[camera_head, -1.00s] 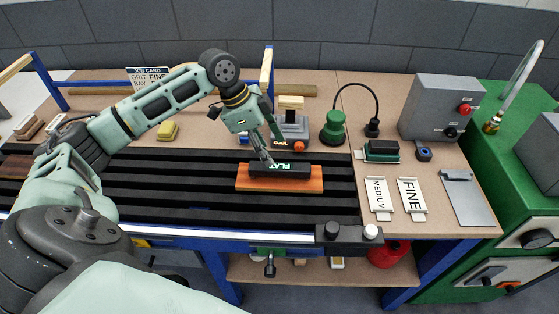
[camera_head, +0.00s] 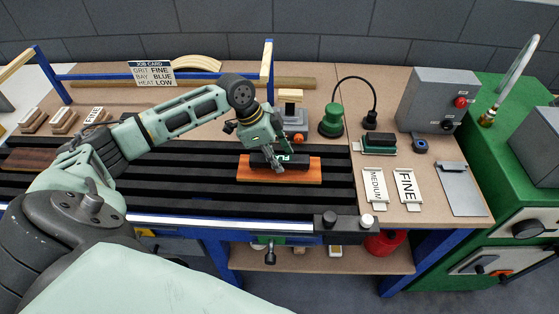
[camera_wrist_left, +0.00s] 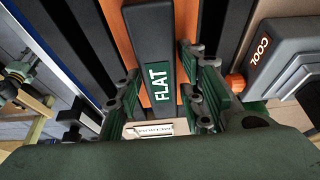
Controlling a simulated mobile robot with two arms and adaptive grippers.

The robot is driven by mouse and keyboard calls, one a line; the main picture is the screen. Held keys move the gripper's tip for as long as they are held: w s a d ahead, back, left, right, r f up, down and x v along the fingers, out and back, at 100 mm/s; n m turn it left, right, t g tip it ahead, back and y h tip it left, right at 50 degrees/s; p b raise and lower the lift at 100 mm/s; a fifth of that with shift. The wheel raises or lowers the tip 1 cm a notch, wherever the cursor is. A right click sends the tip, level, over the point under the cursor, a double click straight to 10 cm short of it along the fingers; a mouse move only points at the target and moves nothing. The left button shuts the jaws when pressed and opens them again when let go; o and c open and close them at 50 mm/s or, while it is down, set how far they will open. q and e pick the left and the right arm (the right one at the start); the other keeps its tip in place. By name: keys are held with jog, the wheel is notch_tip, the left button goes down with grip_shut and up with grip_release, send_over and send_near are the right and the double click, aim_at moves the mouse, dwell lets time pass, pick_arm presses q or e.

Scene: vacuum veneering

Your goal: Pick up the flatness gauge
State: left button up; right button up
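The flatness gauge (camera_head: 296,161) is a black bar marked FLAT, lying on an orange-brown wooden board (camera_head: 255,175). In the left wrist view the gauge (camera_wrist_left: 152,45) runs up the middle with its white-on-green FLAT label facing me. My left gripper (camera_head: 276,165) is just over the gauge and hides part of its label in the head view. In the left wrist view the green-padded fingers (camera_wrist_left: 166,92) stand open on either side of the gauge; I cannot tell whether either touches it. My right gripper is not in view.
Black slats (camera_head: 195,180) surround the board. A grey device with an orange knob (camera_head: 298,137) stands just behind the gauge. A green-based lamp (camera_head: 331,120), a green-and-black block (camera_head: 379,143), MEDIUM (camera_head: 375,184) and FINE (camera_head: 407,185) cards lie to the right.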

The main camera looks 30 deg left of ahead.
pick_arm(q)
jog(key=shift+r, duration=0.1)
grip_shut()
